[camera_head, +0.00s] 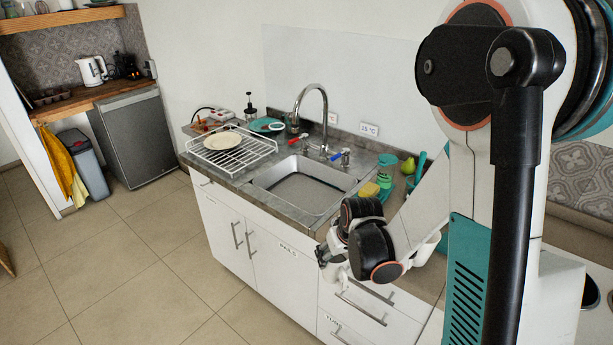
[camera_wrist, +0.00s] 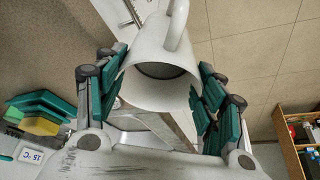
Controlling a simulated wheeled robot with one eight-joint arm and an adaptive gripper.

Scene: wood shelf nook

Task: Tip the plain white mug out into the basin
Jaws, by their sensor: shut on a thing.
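The plain white mug (camera_wrist: 133,88) is in the wrist view between the two finger pads of my gripper (camera_wrist: 160,92). The gripper is shut on it. Its handle points to the top of the picture, and a dark grey round area shows inside its mouth; I cannot tell what this is. In the head view my gripper (camera_head: 331,256) is in front of the counter's near right end, to the right of and nearer than the basin (camera_head: 297,188). The mug cannot be made out clearly there. The basin is sunk in the counter and looks empty.
A curved tap (camera_head: 325,110) stands behind the basin. A wire rack (camera_head: 238,158) with a cream plate (camera_head: 221,141) is to its left. A yellow sponge (camera_head: 369,190), green items and a pear (camera_head: 408,166) are at its right. The floor in front is clear.

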